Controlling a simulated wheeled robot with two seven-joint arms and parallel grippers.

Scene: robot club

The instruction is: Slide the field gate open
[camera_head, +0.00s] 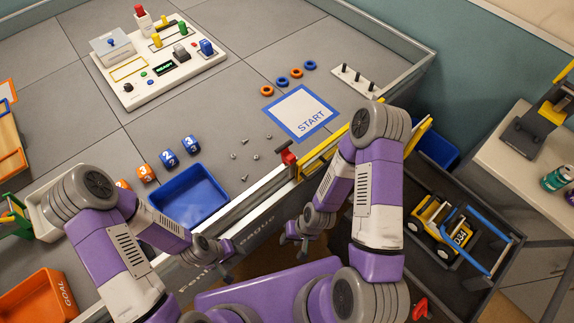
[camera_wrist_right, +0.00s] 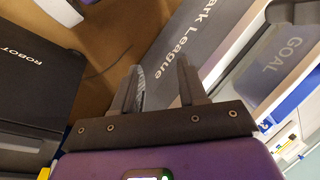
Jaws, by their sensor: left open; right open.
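The field gate appears as a yellow-edged panel (camera_head: 318,158) in the front wall of the field, partly hidden behind my right arm. A red handle or latch (camera_head: 287,155) stands on the wall top at the panel's left end. My right gripper (camera_head: 299,238) is open and empty, in front of the wall and below the gate. In the right wrist view its two fingers (camera_wrist_right: 165,88) are apart, with nothing between them. My left gripper (camera_head: 222,262) is open in front of the lettered wall, left of the gate and apart from it.
The field wall (camera_head: 258,215) runs diagonally between my arms and the grey floor. Inside are a blue tray (camera_head: 190,197), numbered cubes, small screws, a START mat (camera_head: 300,113) and a control panel (camera_head: 155,65). A dark cart with a yellow toy truck (camera_head: 440,225) stands at right.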

